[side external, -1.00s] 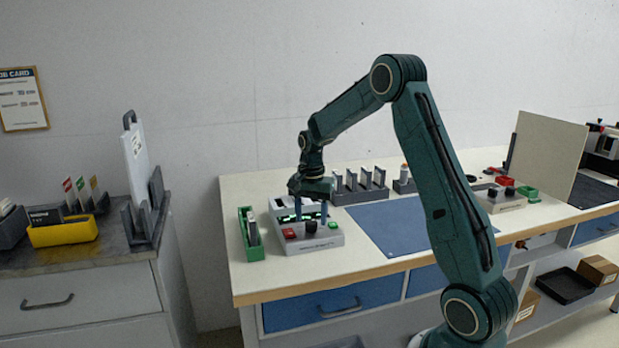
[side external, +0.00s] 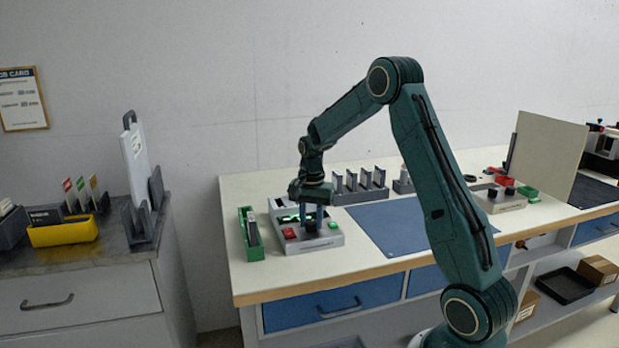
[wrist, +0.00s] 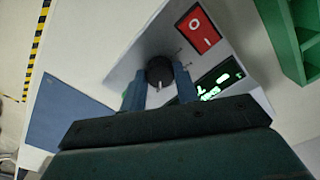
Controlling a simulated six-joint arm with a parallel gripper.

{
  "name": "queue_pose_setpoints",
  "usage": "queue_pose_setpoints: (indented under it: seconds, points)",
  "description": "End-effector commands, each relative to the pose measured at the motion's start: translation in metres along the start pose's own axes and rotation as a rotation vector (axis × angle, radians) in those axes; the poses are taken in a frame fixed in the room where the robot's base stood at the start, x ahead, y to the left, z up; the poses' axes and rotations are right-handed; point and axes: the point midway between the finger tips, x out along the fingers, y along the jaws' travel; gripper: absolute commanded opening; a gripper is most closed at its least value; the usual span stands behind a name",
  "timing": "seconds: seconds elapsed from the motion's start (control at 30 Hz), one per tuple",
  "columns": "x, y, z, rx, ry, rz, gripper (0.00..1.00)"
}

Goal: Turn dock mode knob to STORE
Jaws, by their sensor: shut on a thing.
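The dock panel is a light grey control box (side external: 325,243) at the left end of the workbench. It carries a red rocker switch (side external: 289,233), a green button (side external: 333,225), a lit green display (wrist: 218,82) and a dark round knob with a pale pointer line (wrist: 160,72). My gripper (side external: 310,222) points down at the panel, its blue fingers shut on the knob from both sides. In the wrist view, my gripper (wrist: 161,88) shows the fingers around the knob. The markings around the knob are too small to read.
A green holder (side external: 252,240) stands just left of the panel. A blue mat (side external: 400,225) lies to the right. A grey slotted rack (side external: 360,190) stands behind. A second control box (side external: 500,203) is farther right, by an upright beige board (side external: 545,155).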

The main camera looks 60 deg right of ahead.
Motion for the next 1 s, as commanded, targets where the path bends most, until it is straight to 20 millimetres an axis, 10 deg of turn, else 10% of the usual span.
queue_pose_setpoints:
  seconds: [1.0]
  points:
    - [-0.0006,0.0002,-0.0004,-0.65,0.001,-0.002,0.07]
